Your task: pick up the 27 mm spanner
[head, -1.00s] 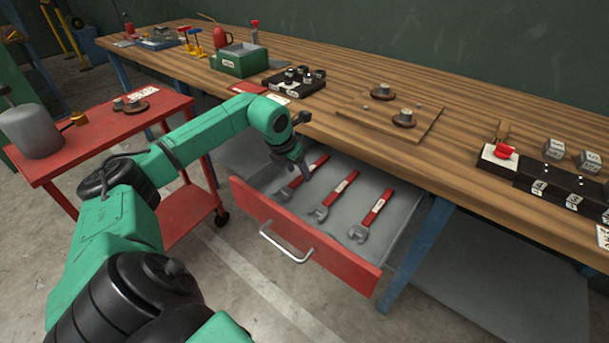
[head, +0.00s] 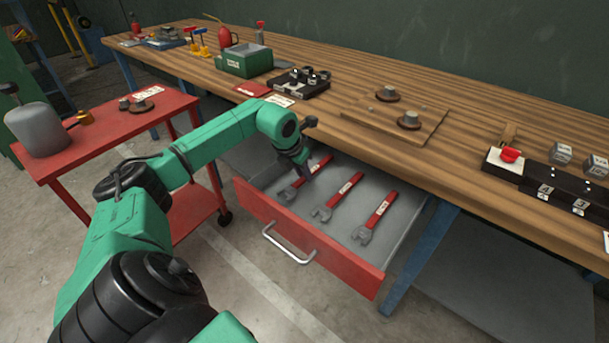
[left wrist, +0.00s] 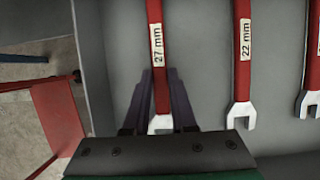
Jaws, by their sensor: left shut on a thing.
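The 27 mm spanner (left wrist: 157,45) has a red handle with a white "27 mm" label. It lies leftmost of three spanners in the open drawer, and also shows in the head view (head: 318,165). My left gripper (left wrist: 160,80) is down at the spanner, one finger on each side of its handle just above the open jaw, shut on it. In the head view my left gripper (head: 306,171) partly covers this spanner. The 22 mm spanner (left wrist: 243,50) lies to its right, apart from the fingers. My right gripper is not in view.
The red-fronted drawer (head: 310,240) is pulled out below the wooden bench (head: 440,150). A third spanner (head: 377,215) lies at its right. A red cart (head: 90,150) stands to the left. The bench edge overhangs the drawer's back.

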